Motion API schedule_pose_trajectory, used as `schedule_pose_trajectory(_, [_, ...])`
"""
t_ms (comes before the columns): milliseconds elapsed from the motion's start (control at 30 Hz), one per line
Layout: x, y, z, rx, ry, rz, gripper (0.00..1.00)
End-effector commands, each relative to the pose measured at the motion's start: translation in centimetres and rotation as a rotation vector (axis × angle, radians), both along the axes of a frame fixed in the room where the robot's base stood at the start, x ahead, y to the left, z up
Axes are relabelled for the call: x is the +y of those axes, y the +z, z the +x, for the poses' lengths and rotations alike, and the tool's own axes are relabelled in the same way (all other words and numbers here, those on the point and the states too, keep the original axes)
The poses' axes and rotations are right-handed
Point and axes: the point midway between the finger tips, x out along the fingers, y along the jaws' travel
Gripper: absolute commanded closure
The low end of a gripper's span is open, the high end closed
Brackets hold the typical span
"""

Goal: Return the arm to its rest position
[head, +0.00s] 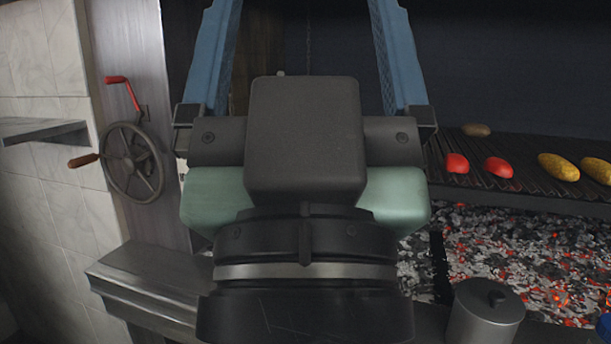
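My gripper (305,30) fills the upper middle of the head view, seen from behind, and points away from me. Its two blue fingers stand wide apart and run out of the top of the picture, so the fingertips are hidden. Dark background shows between the fingers, and I see nothing held in the visible part. The dark wrist and hand of my arm take up the centre and block part of the grill behind.
At right, a grill grate (520,150) holds red pieces (457,164) and yellow pieces (559,167) over glowing coals (535,250). A metal lidded pot (485,312) stands front right. At left are a crank wheel (132,162) and a metal ledge (150,283).

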Motion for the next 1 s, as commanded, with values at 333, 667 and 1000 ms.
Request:
schedule_pose_trajectory(333, [0.0,12.3,0.0,0.001,0.001,0.0,0.09])
schedule_pose_trajectory(667, [0.0,18.6,0.0,0.002,0.001,0.0,0.09])
schedule_pose_trajectory(1000, [0.0,18.7,0.0,0.001,0.001,0.0,0.0])
